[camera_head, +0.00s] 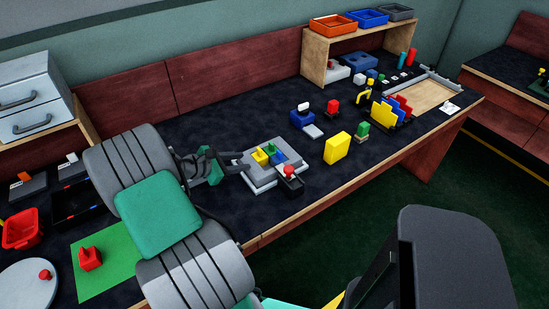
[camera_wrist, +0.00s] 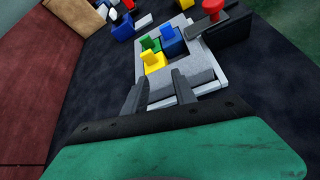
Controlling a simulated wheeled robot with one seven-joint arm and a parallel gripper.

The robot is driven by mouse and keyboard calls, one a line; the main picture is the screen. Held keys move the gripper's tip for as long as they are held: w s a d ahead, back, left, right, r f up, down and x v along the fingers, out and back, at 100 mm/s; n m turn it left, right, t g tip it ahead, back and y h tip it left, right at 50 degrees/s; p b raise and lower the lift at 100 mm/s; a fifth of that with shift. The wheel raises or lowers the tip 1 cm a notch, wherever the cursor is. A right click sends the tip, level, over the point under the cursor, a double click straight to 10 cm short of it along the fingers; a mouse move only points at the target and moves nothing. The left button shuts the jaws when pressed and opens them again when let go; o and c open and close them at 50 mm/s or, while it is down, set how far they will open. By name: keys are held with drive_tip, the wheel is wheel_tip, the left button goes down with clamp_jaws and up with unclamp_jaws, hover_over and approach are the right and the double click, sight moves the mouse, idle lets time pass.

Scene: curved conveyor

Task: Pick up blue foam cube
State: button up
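A blue block (camera_head: 278,156) sits in a grey stepped fixture (camera_head: 262,184) beside a green block (camera_head: 270,148) and a yellow block (camera_head: 259,157). My gripper (camera_head: 240,167) is at the fixture's left edge. In the wrist view my gripper (camera_wrist: 160,80) is open and empty, its fingertips at the fixture's near edge, short of the blocks.
A red button on a dark box (camera_head: 290,182) adjoins the fixture. Behind it are a blue object (camera_head: 301,119) with a white top and a yellow block (camera_head: 337,148). A wooden shelf with trays (camera_head: 331,26) stands at the back. Dark tabletop lies free in front of the back panel.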

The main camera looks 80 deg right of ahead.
sight(278, 153)
drive_tip(key=s+d+g, duration=0.1)
drive_tip(key=s, duration=0.1)
drive_tip(key=s+n+g, duration=0.1)
drive_tip(key=s, duration=0.1)
drive_tip(key=s+d+r+n+g, duration=0.1)
drive_tip(key=s, duration=0.1)
drive_tip(key=shift+s+d+h, duration=0.2)
drive_tip(key=shift+d+h, duration=0.1)
drive_tip(key=x, duration=0.7)
drive_tip(key=shift+s+d+f, duration=0.1)
drive_tip(key=shift+s+d, duration=0.05)
drive_tip(key=shift+d, duration=0.15)
drive_tip(key=shift+c, duration=0.4)
clamp_jaws()
